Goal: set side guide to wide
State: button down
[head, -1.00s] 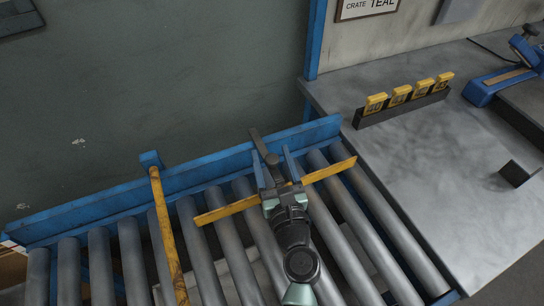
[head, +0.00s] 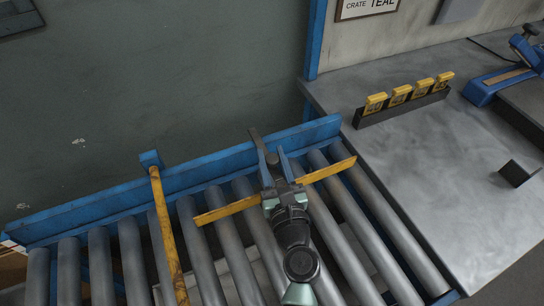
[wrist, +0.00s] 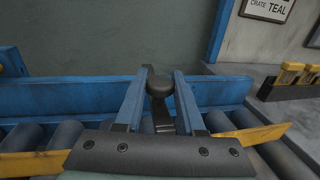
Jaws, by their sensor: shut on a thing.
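The side guide is a yellow rail (head: 325,170) lying over the rollers, near the blue side frame (head: 110,198). It also shows at the right in the wrist view (wrist: 255,136). In the head view my gripper hides the rail's middle and most of the knob.
A yellow-handled bar with a blue head (head: 160,200) crosses the rollers at left. A metal bench (head: 430,190) at right holds a dark rack with several yellow tags (head: 408,104) and a blue device (head: 495,85). The wall stands close behind the blue frame.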

aim_at(257, 141)
dwell(0.9)
jog(key=w+a, duration=0.1)
jog(key=w, duration=0.1)
jog(key=w+a, duration=0.1)
jog(key=w, duration=0.2)
jog(key=w+a, duration=0.1)
jog(key=w, duration=0.1)
jog(key=shift+w+a+b, duration=0.15)
jog(key=shift+w+b, duration=0.15)
jog(key=shift+w, duration=0.3)
jog(key=shift+a+r, duration=0.1)
jog(key=shift+r, duration=0.05)
jog(key=c, duration=0.9)
grip_release()
jog(key=o, duration=0.4)
jog(key=shift+w, duration=0.15)
jog(key=shift+s, duration=0.2)
